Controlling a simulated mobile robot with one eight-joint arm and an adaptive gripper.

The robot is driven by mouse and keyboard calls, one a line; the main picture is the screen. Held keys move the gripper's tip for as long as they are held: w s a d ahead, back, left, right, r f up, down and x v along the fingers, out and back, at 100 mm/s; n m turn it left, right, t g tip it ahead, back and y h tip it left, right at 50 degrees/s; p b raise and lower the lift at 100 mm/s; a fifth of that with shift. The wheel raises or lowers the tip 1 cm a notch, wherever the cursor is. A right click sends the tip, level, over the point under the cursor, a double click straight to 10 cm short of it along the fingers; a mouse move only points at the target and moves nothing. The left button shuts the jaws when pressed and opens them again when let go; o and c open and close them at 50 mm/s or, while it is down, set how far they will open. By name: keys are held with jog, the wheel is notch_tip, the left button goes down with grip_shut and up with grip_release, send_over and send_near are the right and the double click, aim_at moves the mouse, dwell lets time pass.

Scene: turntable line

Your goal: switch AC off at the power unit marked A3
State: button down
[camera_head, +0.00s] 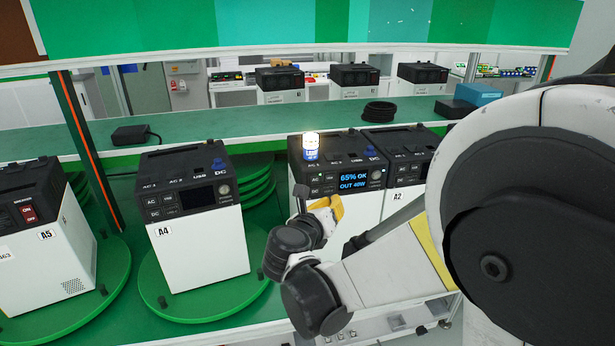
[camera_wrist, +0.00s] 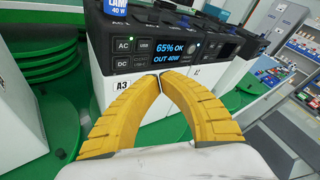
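The power unit marked A3 (camera_wrist: 122,85) is a white box with a black top, and its lit display (camera_wrist: 168,52) reads 65% OK, OUT 40W. Its AC button (camera_wrist: 124,45) is at the upper left of the front panel, above the DC button (camera_wrist: 123,63). In the head view the unit (camera_head: 366,205) stands right of centre, partly hidden by my arm. A glowing lamp plug (camera_head: 310,147) stands on its top. My gripper (camera_wrist: 162,73) has yellow fingers with their tips together, empty, in front of the panel below the display. Contact cannot be told.
Unit A2 (camera_head: 398,196) stands close on the right, unit A4 (camera_head: 200,245) and unit A5 (camera_head: 45,250) on the left. Green turntable plates (camera_head: 160,310) lie under the left units. A shelf (camera_head: 230,125) behind holds a black adapter (camera_head: 133,134) and a coiled cable (camera_head: 380,111).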

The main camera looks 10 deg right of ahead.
aim_at(325, 180)
jog(key=shift+w, duration=3.8)
jog(key=shift+w, duration=0.4)
jog(key=shift+w, duration=0.35)
jog(key=shift+s+b, duration=0.15)
jog(key=shift+b, duration=0.15)
jog(key=shift+s, duration=0.65)
jog(key=shift+s, duration=0.1)
jog(key=s, duration=0.4)
jog(key=shift+s, duration=0.35)
